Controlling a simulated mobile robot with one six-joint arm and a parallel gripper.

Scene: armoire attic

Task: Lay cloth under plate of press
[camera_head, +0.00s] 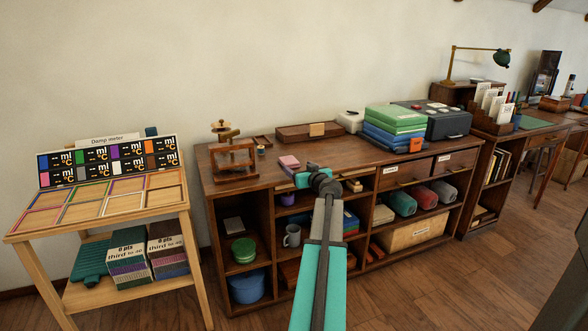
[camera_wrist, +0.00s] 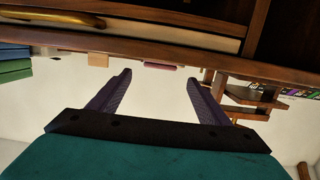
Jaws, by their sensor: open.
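The wooden press (camera_head: 232,160) stands on the left end of the long cabinet's top, with a screw and knob above its frame. Part of it shows upside down at the right of the wrist view (camera_wrist: 250,97). A small pink folded piece (camera_head: 288,161), perhaps the cloth, lies on the cabinet top right of the press. It shows as a thin pink strip in the wrist view (camera_wrist: 160,66). My gripper (camera_wrist: 160,80) is open and empty, its two dark fingers apart, pointing toward the pink piece.
The cabinet top (camera_head: 345,150) also carries a flat wooden box (camera_head: 307,132), green and blue stacked boxes (camera_head: 394,127) and a dark case (camera_head: 444,122). Shelves below hold rolled cloths (camera_head: 400,203) and a mug (camera_head: 291,236). A sample stand (camera_head: 100,205) is at left.

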